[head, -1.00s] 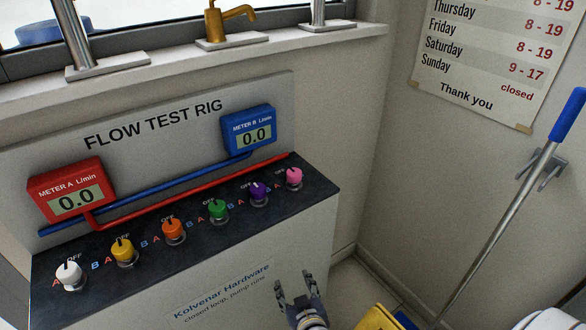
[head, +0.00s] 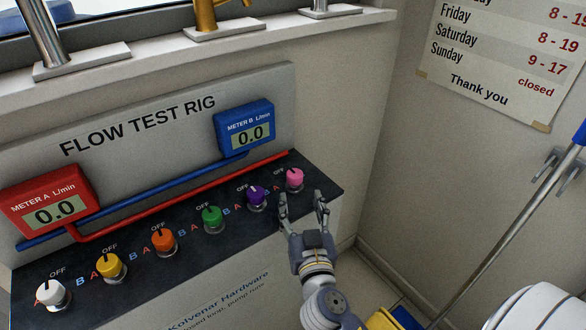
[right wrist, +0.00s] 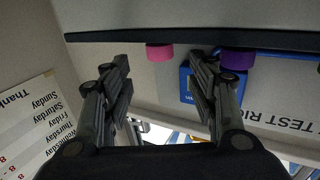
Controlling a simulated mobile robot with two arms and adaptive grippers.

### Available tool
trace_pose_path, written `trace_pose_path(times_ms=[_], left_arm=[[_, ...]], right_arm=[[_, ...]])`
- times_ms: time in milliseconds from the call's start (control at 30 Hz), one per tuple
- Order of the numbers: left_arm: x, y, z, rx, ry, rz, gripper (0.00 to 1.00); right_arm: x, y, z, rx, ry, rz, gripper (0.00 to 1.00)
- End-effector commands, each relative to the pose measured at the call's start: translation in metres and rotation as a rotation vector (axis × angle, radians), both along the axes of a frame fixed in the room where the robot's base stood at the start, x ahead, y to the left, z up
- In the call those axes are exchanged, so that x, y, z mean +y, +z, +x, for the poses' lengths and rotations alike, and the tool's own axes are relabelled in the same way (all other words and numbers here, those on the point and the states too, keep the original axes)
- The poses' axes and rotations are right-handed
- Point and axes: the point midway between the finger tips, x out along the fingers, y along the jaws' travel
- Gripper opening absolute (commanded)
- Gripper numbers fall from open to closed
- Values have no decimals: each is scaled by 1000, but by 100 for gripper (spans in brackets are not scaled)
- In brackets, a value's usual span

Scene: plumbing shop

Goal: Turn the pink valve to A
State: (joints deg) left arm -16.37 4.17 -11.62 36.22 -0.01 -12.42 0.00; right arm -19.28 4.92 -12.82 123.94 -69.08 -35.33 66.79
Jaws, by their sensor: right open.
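The pink valve (head: 295,178) is the rightmost knob on the dark top of the flow test rig (head: 200,262), with its pointer mark toward OFF. My right gripper (head: 302,200) is open and empty, just in front of the rig's edge, close to the pink valve and apart from it. In the right wrist view the pink valve (right wrist: 159,53) shows between the open fingers, with the purple valve (right wrist: 236,60) near the other finger. The letters beside the pink valve are partly hidden by my gripper. My left gripper is not in view.
The purple valve (head: 257,197) stands just left of the pink one, then green, orange, yellow and white knobs. Meter A (head: 48,200) and meter B (head: 245,128) both read 0.0. A mop handle (head: 500,235) leans at the right wall.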

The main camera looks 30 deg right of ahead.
Motion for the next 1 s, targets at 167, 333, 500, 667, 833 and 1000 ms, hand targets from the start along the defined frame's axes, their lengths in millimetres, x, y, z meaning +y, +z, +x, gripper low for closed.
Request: trace_pose_path(times_ms=[167, 333, 500, 667, 833, 1000], left_arm=[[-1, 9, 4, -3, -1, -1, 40], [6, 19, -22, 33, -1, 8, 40], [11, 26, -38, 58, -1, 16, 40], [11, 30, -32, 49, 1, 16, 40], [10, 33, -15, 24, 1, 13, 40], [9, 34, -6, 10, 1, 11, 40]], right_arm=[[-6, 3, 17, -1, 0, -4, 54], [-16, 4, 46, -1, 0, -4, 54], [-25, 3, 73, 0, 0, -3, 54], [-31, 1, 91, 2, 0, -3, 54], [-34, 0, 99, 2, 0, 0, 54], [-35, -1, 101, 2, 0, 1, 54]])
